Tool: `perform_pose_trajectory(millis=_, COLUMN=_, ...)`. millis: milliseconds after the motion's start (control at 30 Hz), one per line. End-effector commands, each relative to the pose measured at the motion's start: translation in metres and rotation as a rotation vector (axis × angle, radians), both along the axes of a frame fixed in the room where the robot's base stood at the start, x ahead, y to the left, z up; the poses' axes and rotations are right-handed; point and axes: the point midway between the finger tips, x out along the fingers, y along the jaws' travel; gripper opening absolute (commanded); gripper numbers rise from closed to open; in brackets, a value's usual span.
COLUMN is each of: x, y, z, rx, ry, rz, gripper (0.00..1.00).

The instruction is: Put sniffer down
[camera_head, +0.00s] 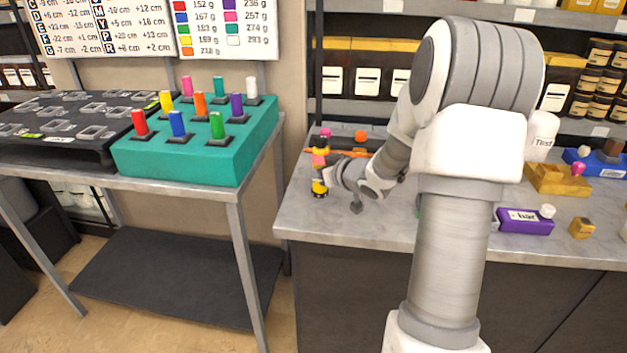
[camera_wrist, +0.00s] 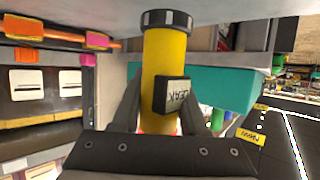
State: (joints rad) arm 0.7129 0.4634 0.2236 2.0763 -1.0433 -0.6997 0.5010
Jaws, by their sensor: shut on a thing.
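The sniffer is a yellow cylinder with black ends; in the wrist view (camera_wrist: 165,65) a small dark box marked LEAK sits on its side. In the head view the sniffer (camera_head: 319,184) is upright at the left end of the grey worktop (camera_head: 370,224). My gripper (camera_head: 327,175) is shut on the sniffer, with its dark fingers on both sides of it in the wrist view (camera_wrist: 160,118). The sniffer's black end is close to the worktop; I cannot tell whether they touch. My gripper hides part of the sniffer.
An orange bar (camera_wrist: 60,37) with pink and orange pieces is just behind the sniffer. A teal block (camera_head: 180,160) with colored pegs stands on the separate left table. A purple box (camera_head: 523,222) and yellow parts are on the right. The worktop's front left is clear.

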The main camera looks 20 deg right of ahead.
Motion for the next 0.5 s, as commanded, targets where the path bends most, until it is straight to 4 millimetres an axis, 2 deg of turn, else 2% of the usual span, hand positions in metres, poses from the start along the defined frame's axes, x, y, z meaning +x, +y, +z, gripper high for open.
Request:
perform_pose_trajectory(millis=33, x=0.000, y=0.000, z=-0.014, rx=0.001, ry=0.001, rz=0.001, gripper=0.00)
perform_pose_trajectory(millis=100, x=0.000, y=0.000, z=-0.021, rx=0.001, ry=0.000, rz=0.001, gripper=0.00)
perform_pose_trajectory(millis=500, x=0.000, y=0.000, z=-0.025, rx=0.000, ry=-0.001, rz=0.001, gripper=0.00)
